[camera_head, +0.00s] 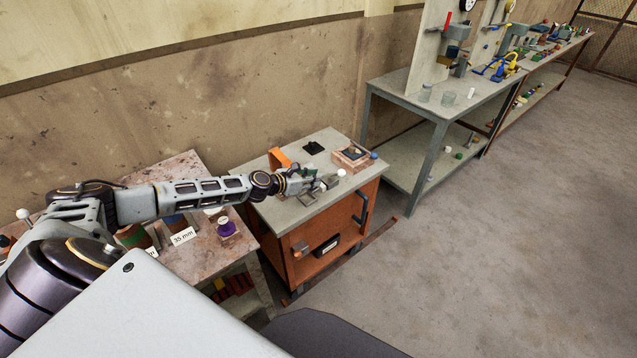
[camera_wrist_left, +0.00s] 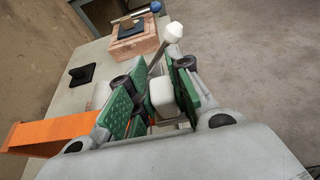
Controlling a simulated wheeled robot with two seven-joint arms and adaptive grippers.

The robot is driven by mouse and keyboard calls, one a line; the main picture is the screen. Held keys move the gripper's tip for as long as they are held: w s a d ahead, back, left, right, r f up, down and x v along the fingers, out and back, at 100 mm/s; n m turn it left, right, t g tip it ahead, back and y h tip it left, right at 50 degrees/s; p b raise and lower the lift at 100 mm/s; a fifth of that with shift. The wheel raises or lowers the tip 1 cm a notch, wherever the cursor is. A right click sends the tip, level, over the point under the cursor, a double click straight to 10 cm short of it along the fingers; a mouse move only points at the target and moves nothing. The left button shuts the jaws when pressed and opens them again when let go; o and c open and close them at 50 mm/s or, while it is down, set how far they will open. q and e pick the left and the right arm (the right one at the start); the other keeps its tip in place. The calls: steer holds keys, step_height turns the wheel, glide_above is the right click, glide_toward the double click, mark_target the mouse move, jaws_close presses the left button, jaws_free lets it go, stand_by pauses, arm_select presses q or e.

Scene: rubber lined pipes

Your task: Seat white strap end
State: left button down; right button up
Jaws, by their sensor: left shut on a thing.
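My left gripper (camera_head: 312,184) is over the grey top of the orange cabinet. In the left wrist view my left gripper (camera_wrist_left: 160,88) has green ridged pads on both sides of a pale block (camera_wrist_left: 162,97), and it is shut on a white-ended piece. A thin grey stem rises from between the fingers to a white knob (camera_wrist_left: 172,32). The white knob also shows in the head view (camera_head: 341,172), just past the fingertips. The fingers hide the lower part of the piece, so I cannot tell what it touches below. My right gripper is not in view.
A blue knob (camera_head: 373,155) is beside the box. A stained table (camera_head: 185,170) stands to the left.

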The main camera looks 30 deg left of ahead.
arm_select(q)
steer(key=a, duration=0.2)
steer(key=shift+w+a+f, duration=0.1)
steer(key=shift+w+a, duration=0.2)
steer(key=shift+a, duration=0.1)
stand_by(0.6)
